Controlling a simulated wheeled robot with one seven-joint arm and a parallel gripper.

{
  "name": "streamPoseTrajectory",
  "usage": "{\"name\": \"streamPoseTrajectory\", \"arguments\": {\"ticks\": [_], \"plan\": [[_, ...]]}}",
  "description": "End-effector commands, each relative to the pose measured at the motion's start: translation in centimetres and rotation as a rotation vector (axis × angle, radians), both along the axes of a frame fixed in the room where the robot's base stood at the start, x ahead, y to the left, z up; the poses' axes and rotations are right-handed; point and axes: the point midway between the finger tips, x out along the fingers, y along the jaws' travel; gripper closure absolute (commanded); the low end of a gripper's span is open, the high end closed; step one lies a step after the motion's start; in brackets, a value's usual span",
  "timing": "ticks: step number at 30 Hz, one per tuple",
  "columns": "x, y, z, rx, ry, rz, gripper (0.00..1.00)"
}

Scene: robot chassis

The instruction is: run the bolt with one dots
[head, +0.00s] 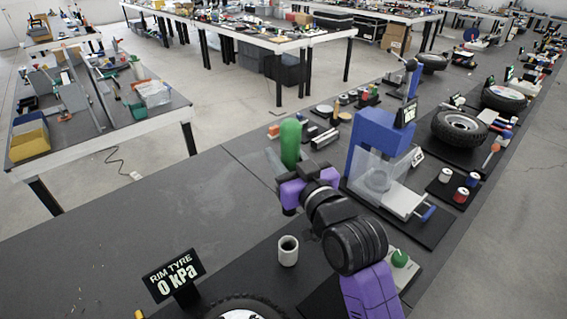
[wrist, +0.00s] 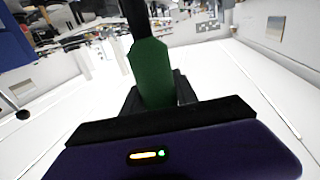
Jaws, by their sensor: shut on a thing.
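My gripper (head: 290,187) is shut on a green-handled tool (head: 290,143), held upright above the dark bench. Its rounded green body stands above the purple jaws, and a short dark part shows below them. In the wrist view the green tool (wrist: 157,75) lies between the dark fingers and narrows to a black shaft at the top edge. No bolt with one dot can be made out in either view; dot marks are too small to tell or hidden.
A pale cup (head: 288,251) stands below my gripper. A "RIM TYRE 0 kPa" sign (head: 174,276) and a tyre (head: 243,303) are at the front. A blue press (head: 378,140) with a clear guard stands right. The bench's left part is clear.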

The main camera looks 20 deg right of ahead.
Motion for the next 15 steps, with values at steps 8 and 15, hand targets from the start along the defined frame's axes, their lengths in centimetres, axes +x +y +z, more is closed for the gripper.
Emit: {"name": "streamPoseTrajectory", "arguments": {"ticks": [8,15], "plan": [[0.0,0.0,3.1,0.000,-0.007,0.000,1.00],[0.0,0.0,5.1,0.000,-0.006,0.000,1.00]]}}
